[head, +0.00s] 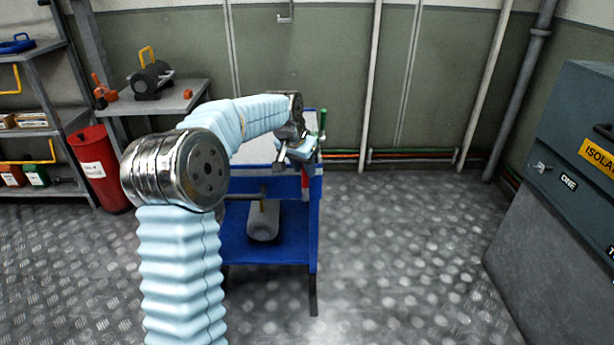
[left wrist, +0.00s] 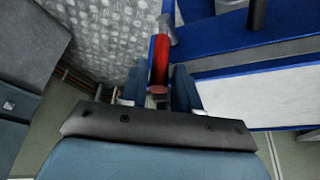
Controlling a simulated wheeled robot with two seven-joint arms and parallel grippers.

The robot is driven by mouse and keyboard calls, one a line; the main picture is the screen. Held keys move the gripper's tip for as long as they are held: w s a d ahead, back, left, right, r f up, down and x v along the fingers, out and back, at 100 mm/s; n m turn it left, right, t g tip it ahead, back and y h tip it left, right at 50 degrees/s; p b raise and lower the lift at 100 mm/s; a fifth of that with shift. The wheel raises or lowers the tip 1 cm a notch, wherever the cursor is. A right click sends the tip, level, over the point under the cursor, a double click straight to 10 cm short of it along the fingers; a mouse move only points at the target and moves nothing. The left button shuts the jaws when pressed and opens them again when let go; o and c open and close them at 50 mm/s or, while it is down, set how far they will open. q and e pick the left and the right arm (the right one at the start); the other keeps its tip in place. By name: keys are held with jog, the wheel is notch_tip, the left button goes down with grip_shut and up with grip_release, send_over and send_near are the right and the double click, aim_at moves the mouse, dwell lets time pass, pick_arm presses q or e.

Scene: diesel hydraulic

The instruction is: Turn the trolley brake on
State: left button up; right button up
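The trolley (head: 262,250) is blue, with a pale top and a lower shelf, and stands in the middle of the head view. A red lever (left wrist: 160,60) with a grey end sits at the trolley's edge in the left wrist view. A bit of red also shows below my gripper in the head view. My left gripper (head: 296,150) is at the trolley's right side. In the left wrist view my left gripper (left wrist: 158,88) has one finger on each side of the red lever, close against it. My arm hides part of the trolley top. My right gripper is out of view.
A red bin (head: 98,165) and shelves are at the left; a dark cabinet (head: 575,150) is at the right. The floor between trolley and cabinet is clear.

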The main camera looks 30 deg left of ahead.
pick_arm(q)
jog(key=shift+x, duration=2)
grip_shut()
